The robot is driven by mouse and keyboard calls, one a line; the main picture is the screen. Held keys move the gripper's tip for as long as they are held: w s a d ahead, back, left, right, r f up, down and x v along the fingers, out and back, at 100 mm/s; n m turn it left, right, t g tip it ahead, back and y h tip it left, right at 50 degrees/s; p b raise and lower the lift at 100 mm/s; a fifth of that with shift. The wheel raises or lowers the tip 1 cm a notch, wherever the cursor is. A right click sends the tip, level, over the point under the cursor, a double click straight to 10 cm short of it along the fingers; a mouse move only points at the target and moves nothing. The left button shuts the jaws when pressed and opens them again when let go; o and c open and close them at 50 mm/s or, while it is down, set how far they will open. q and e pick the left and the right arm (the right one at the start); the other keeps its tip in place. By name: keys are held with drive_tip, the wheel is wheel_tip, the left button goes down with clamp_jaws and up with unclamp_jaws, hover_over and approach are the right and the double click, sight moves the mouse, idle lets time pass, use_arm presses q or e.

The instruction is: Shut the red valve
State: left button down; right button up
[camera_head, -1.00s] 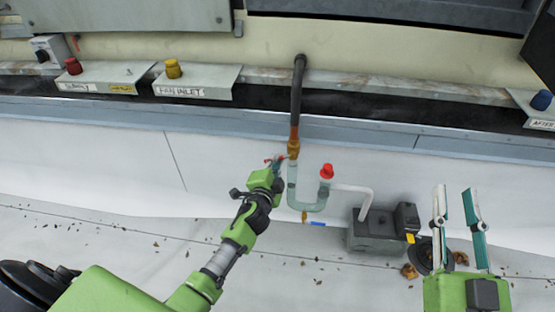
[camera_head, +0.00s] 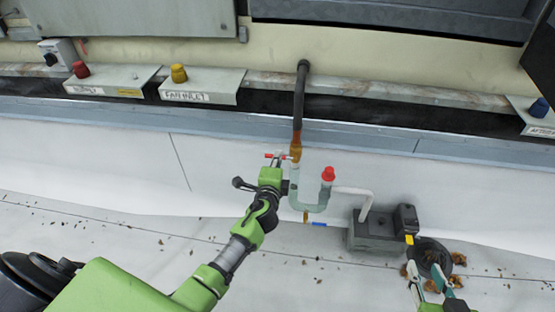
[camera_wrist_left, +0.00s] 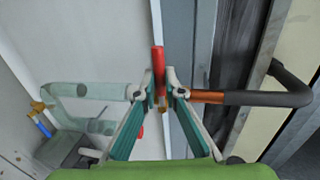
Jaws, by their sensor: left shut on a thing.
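The red valve (camera_head: 268,155) sits on the copper section of the drain pipe (camera_head: 297,145), just above the clear U-shaped trap (camera_head: 294,190). Its red handle lies crosswise to the pipe in the head view. In the left wrist view the red handle (camera_wrist_left: 158,65) stands between my left fingertips (camera_wrist_left: 158,92), with a second red end (camera_wrist_left: 140,132) lower down. My left gripper (camera_head: 274,162) is shut on the handle; the valve's body is partly hidden by the fingers. My right gripper (camera_head: 427,274) is at the lower right, its fingertips apart and empty, away from the valve.
A red cap (camera_head: 328,174) tops the trap's right leg. A white pipe (camera_head: 368,200) leads to a grey pump box (camera_head: 375,238). A round dark drain (camera_head: 430,252) with leaves lies right of it. Red (camera_head: 81,69) and yellow (camera_head: 179,73) knobs stand on the ledge.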

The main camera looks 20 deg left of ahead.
use_arm(q)
drive_tip(key=c, duration=2.1)
unclamp_jaws()
drive_tip(key=v, duration=1.2)
